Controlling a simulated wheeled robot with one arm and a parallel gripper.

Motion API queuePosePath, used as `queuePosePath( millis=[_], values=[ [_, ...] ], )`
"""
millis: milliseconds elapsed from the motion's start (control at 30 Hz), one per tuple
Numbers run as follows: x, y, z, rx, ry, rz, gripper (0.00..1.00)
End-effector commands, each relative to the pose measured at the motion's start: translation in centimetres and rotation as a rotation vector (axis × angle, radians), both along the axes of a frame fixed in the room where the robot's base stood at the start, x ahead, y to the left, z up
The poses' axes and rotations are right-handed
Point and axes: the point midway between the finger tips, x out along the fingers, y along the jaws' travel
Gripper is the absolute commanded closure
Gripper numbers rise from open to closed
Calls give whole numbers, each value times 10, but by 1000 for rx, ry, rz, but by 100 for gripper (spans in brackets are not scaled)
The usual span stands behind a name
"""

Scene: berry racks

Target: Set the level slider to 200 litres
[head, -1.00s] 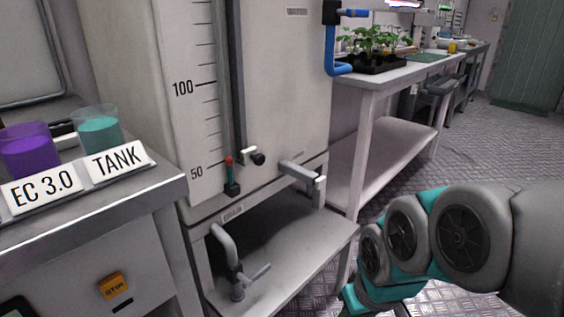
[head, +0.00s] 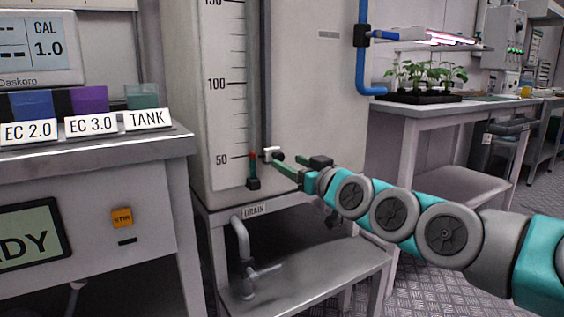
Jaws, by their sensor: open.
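The tank (head: 305,90) has a vertical scale (head: 222,100) marked 50, 100 and 150. Beside the scale runs a dark vertical rail (head: 264,70). A white piece with a dark knob (head: 273,155), which looks like the level slider, sits on the rail at about the 50 mark.
A grey shelf with a drain pipe (head: 243,245) and tap lies below the tank. At left a bench (head: 95,150) holds cups labelled EC 2.0, EC 3.0 and TANK. A plant table (head: 400,110) and blue pipe (head: 363,60) stand at right.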

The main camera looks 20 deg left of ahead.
Motion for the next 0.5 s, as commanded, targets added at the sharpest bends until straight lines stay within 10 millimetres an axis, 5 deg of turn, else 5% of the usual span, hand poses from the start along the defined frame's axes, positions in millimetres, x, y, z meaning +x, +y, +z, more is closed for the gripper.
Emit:
queuePosePath(
  millis=[500],
  values=[
    [35,42,-1,0,1,0,36]
  ],
)
